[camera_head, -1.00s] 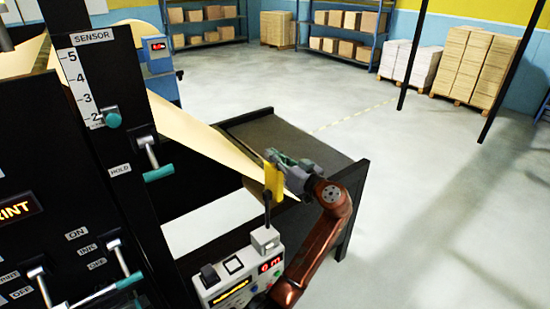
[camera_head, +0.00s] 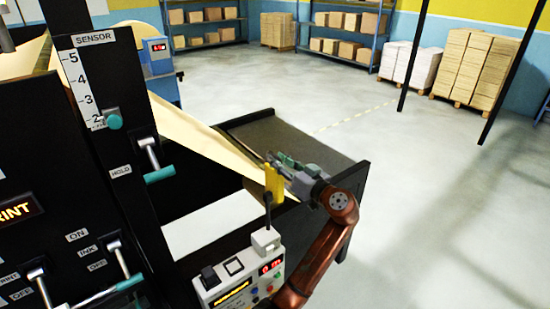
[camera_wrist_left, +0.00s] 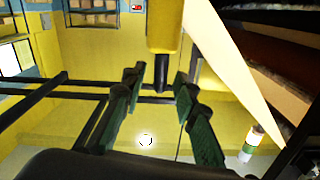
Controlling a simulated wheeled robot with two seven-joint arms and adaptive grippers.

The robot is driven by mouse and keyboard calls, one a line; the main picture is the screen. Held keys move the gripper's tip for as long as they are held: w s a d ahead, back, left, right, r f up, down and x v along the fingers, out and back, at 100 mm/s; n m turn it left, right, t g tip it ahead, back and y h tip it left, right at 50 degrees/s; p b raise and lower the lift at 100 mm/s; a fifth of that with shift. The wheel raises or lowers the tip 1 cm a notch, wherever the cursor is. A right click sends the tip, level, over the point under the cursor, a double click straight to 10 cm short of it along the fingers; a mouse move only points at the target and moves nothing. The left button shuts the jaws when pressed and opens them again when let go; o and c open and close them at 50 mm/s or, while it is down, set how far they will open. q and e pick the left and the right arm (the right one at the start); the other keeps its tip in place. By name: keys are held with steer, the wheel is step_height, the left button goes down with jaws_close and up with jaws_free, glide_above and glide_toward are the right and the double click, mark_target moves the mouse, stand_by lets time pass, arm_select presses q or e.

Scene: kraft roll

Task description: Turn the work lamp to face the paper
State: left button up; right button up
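The work lamp (camera_head: 274,181) appears to be the yellow upright head on a dark stem above the white control box. It also shows at the top of the left wrist view (camera_wrist_left: 164,28). The cream paper web (camera_head: 205,138) slopes down behind it, and a pale strip crosses the wrist view (camera_wrist_left: 228,75). My left gripper (camera_head: 281,164) is just behind and right of the lamp head. In the wrist view its green fingers (camera_wrist_left: 162,80) are spread, with the lamp's dark stem showing between them. Contact cannot be told. My right gripper is not in view.
The white control box (camera_head: 240,278) with buttons and a red display stands below the lamp. The black press panel with levers (camera_head: 110,130) fills the left. A dark table (camera_head: 300,145) lies behind the gripper. Open floor (camera_head: 440,200) is at the right.

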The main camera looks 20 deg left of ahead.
arm_select(q)
steer(key=v, duration=0.9)
steer(key=shift+s+d, duration=0.25)
steer(key=shift+d, duration=0.05)
